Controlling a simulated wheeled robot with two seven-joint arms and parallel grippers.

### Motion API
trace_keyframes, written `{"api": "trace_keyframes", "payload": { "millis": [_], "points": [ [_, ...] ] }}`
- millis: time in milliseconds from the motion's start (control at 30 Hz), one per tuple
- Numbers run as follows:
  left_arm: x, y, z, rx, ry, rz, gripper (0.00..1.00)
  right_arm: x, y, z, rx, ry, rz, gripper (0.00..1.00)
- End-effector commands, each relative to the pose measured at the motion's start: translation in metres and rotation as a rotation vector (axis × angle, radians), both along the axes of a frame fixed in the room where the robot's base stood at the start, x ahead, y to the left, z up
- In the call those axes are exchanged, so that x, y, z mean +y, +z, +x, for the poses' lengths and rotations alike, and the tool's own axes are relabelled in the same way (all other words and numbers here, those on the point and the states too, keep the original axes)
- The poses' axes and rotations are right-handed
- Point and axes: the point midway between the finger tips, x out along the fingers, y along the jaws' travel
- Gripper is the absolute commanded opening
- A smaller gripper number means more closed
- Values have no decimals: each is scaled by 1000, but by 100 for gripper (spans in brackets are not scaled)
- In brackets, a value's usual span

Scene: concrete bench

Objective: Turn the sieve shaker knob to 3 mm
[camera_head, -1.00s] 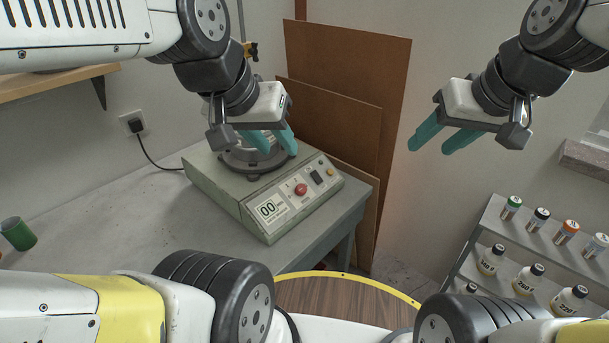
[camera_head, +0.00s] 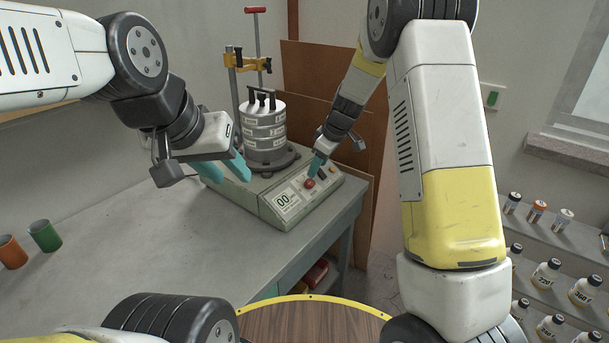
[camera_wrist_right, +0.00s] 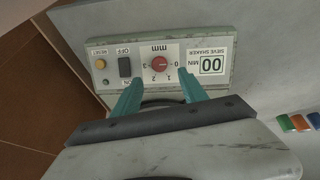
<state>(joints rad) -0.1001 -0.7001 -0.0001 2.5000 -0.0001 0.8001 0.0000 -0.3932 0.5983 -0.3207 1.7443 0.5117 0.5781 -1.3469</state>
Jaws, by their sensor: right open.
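The sieve shaker (camera_head: 262,205) stands on the bench, with its sieve stack (camera_head: 265,135) on top and its control panel facing front right. The red knob (camera_head: 309,184) is on that panel. In the right wrist view the knob (camera_wrist_right: 160,64) sits upside down on a white dial marked 0 to 3 under "mm". Its pointer is too small to read surely. My right gripper (camera_wrist_right: 160,77) is open, its teal fingertips either side of and just short of the knob; it also shows at the panel in the head view (camera_head: 316,166). My left gripper (camera_head: 224,170) is open and empty, left of the stack.
A green cup (camera_head: 45,236) and an orange cup (camera_head: 11,252) stand at bench left. A bottle rack (camera_head: 550,250) is at right.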

Motion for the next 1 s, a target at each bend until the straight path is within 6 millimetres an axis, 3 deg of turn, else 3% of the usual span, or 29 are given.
{"api": "trace_keyframes", "payload": {
  "millis": [500,867,900,1000],
  "points": [
    [0,0,0,0,0,0,36,19,-64,19,0,3,-3,50],
    [0,0,0,0,0,0,36,22,-71,22,-2,2,-1,50],
    [0,0,0,0,0,0,36,22,-71,22,-1,1,-1,48],
    [0,0,0,0,0,0,36,22,-71,22,-1,2,-2,29]
  ]
}}
